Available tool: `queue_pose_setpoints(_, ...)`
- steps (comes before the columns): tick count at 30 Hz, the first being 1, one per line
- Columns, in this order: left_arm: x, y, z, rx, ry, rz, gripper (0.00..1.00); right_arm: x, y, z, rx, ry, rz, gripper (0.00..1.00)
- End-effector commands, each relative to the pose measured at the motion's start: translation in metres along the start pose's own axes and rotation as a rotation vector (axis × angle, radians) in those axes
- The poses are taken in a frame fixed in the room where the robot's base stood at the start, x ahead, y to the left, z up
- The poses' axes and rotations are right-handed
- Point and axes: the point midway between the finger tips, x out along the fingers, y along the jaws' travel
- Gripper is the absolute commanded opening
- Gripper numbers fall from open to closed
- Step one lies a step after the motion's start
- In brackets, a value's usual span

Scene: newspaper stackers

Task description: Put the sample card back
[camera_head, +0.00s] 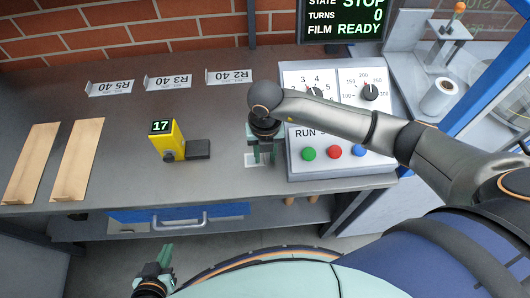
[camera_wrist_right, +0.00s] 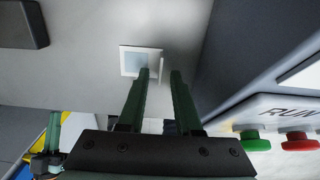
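A small white card-like piece (camera_head: 256,160) lies on the grey bench just left of the control panel; it also shows in the right wrist view as a pale square with a white border (camera_wrist_right: 127,61). I cannot tell whether it is the sample card or a marked spot. My right gripper (camera_head: 263,158) points down over it. In the right wrist view its two green fingers (camera_wrist_right: 161,74) are apart with nothing held between them, and the left fingertip overlaps the square. My left gripper (camera_head: 160,262) is low, in front of the bench; its finger gap is unclear.
White labelled stands, R5 40 (camera_head: 109,87), R3 40 (camera_head: 168,82) and R2 40 (camera_head: 229,76), line the back. A yellow device reading 17 (camera_head: 170,144) stands mid-bench. Two wooden boards (camera_head: 78,160) lie left. The control panel (camera_head: 350,167) closely borders my right gripper.

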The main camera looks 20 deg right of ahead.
Motion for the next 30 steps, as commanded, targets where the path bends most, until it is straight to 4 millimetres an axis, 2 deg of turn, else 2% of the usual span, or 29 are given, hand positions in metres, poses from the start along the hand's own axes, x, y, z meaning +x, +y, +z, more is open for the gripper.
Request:
queue_pose_setpoints(5,-0.002,0.0,-0.002,0.0,0.0,0.0,0.0,-0.011,0.001,0.001,-0.001,-0.002,0.002,0.33)
queue_pose_setpoints(15,-0.001,0.0,-0.001,0.001,0.0,0.0,0.0,-0.081,0.001,0.002,-0.001,-0.005,0.003,0.33)
queue_pose_setpoints(21,-0.001,0.0,-0.001,0.001,-0.001,0.0,0.0,-0.113,0.0,0.001,-0.001,-0.002,0.002,0.33)
queue_pose_setpoints(25,-0.001,0.0,-0.001,0.001,-0.001,0.0,0.0,-0.122,0.0,0.0,0.0,-0.002,0.001,0.33)
queue_pose_setpoints(30,-0.001,0.0,-0.001,0.001,-0.001,-0.001,0.0,-0.124,0.0,0.0,0.0,0.001,-0.001,0.33)
